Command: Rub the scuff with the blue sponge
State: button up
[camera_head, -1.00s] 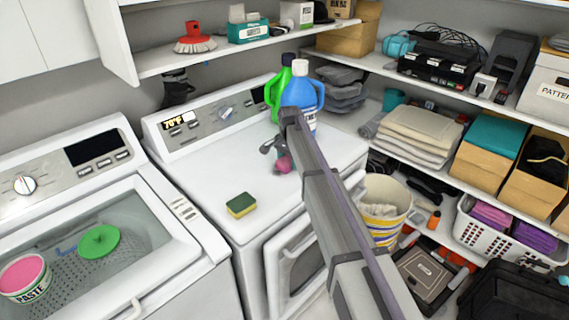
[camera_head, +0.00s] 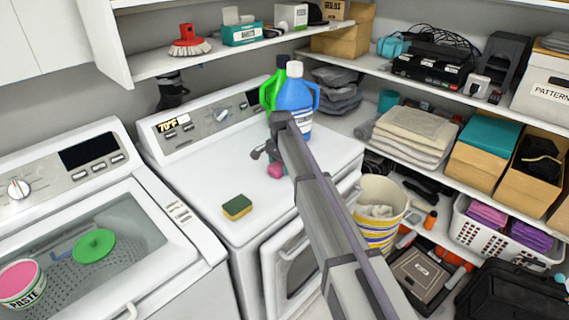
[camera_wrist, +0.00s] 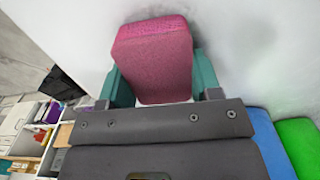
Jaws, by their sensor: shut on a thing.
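My gripper (camera_wrist: 158,85) is shut on a pink sponge (camera_wrist: 153,55), held between its two teal fingers in the wrist view. In the head view, the pink sponge (camera_head: 276,171) is partly hidden by my arm, over the white top of the right machine (camera_head: 200,185). I cannot tell whether it touches that surface. No blue sponge shows; a yellow and green sponge (camera_head: 237,206) lies near the front of the machine's top. Faint grey shading shows on the white surface beside the pink sponge in the wrist view; I cannot tell whether it is the scuff or shadow.
A blue jug (camera_head: 295,98) and a green jug (camera_head: 270,92) stand at the back right of the machine's top, close to my arm. Loaded shelves (camera_head: 405,165) and a striped bucket (camera_head: 380,210) are at the right.

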aim_at(271, 167)
jog(key=shift+s+a, duration=1.5)
jog(key=shift+a, duration=0.25)
jog(key=shift+w+a+f, duration=0.1)
jog(key=shift+w, duration=0.1)
jog(key=shift+w+d, duration=0.2)
jog(key=shift+w, duration=0.1)
jog(key=shift+w+d+r, duration=0.2)
jog(key=shift+w+d, duration=2.5)
jog(key=shift+f, duration=0.25)
jog(key=shift+s+r, duration=0.1)
jog(key=shift+r, duration=0.05)
jog(key=shift+s+a, duration=1.45)
jog(key=shift+a, duration=0.05)
jog(key=shift+s+a, duration=1.35)
jog(key=shift+s, duration=0.1)
